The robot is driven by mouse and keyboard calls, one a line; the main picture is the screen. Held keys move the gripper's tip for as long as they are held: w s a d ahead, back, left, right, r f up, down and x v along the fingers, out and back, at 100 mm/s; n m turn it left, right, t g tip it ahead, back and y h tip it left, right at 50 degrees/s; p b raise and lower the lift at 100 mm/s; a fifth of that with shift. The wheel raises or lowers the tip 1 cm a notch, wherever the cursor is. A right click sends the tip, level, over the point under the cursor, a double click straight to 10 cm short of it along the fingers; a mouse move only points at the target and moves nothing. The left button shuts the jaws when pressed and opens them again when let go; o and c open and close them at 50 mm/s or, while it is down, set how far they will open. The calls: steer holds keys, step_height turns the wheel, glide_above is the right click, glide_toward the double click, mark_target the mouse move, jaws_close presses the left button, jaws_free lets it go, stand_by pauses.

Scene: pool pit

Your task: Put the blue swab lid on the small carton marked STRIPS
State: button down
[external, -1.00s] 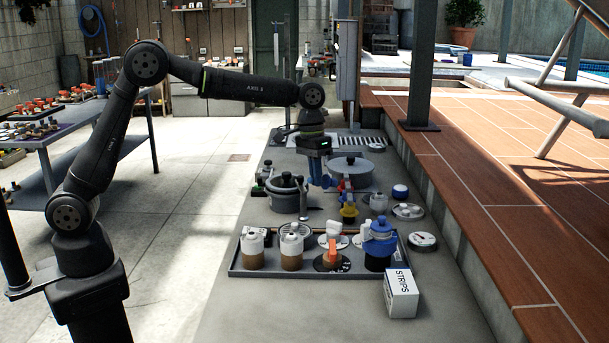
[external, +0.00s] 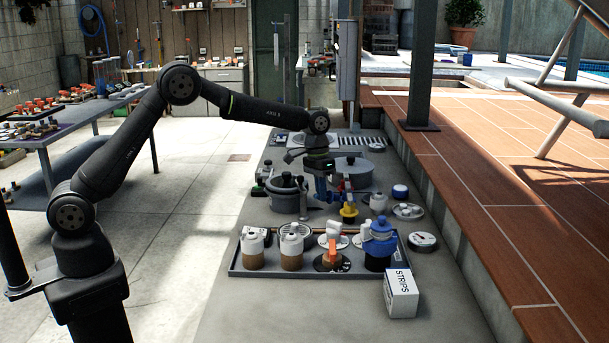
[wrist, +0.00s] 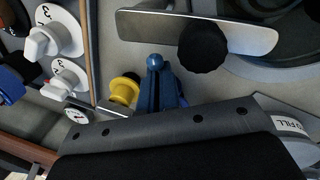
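The small white carton marked STRIPS (external: 402,294) stands upright at the front right of the counter, just outside the grey tray. A blue stepped lid (external: 380,228) tops a dark jar at the tray's right end; I cannot be sure it is the swab lid. A bright blue part shows at the left edge of the wrist view (wrist: 10,82). My gripper (external: 322,192) points down over the counter behind the tray, near a yellow-based piece, away from the carton. In the wrist view its blue fingers (wrist: 158,85) look close together; any gap or held thing is unclear.
The tray (external: 240,273) holds several jars and a black dial. The front counter left of the carton is clear.

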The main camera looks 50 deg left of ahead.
steer(key=shift+f, duration=1.6)
steer(key=shift+f, duration=0.2)
steer(key=c, duration=1.7)
jaws_free()
steer(key=shift+r, duration=0.1)
steer(key=r, duration=0.3)
steer(key=a+r, duration=0.1)
steer(key=r, duration=0.3)
steer(key=a+r, duration=0.1)
steer(key=r, duration=0.3)
steer(key=shift+w, duration=0.2)
steer(key=shift+o, duration=1.2)
steer(key=shift+r, duration=0.35)
steer(key=o, duration=0.6)
steer(key=shift+a+r, duration=0.1)
steer(key=shift+r, duration=0.05)
steer(key=shift+c, duration=0.2)
